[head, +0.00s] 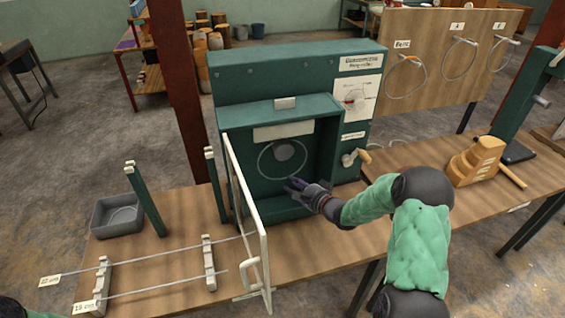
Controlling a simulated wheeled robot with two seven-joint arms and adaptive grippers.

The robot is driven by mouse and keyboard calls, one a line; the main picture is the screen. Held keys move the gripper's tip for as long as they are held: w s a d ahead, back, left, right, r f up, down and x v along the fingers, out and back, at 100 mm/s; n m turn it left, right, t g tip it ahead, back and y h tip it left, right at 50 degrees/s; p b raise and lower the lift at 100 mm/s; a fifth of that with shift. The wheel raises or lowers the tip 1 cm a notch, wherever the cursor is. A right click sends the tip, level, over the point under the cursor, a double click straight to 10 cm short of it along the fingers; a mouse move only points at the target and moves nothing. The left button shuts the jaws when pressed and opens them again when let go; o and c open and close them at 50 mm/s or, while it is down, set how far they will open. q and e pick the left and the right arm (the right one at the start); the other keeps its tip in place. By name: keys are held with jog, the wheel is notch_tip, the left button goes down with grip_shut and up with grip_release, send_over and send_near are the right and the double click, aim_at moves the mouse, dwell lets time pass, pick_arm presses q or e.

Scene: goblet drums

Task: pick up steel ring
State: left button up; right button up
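A thin steel ring (261,172) stands upright around a round grey hub (283,150) inside the open green chamber of the machine. My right gripper (289,186) reaches into the chamber from the right. Its dark fingertips are at the lower edge of the ring in the picture; I cannot tell whether they touch it or whether they are open or shut. My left gripper is not in view; only a bit of my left arm shows at the bottom left corner.
The chamber's clear framed door (266,262) stands open toward me, left of my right gripper. Thin rods (165,287) lie on notched supports beside a grey tray (118,216). A crank handle (357,157) sits right of the chamber. Wire rings (405,77) hang on a wooden board.

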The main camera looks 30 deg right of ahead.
jog(key=x, duration=0.1)
jog(key=b+x, duration=0.1)
jog(key=x, duration=0.3)
jog(key=shift+w+d+r+b, duration=0.2)
jog(key=shift+r+b, duration=0.05)
jog(key=shift+b, duration=0.15)
grip_shut()
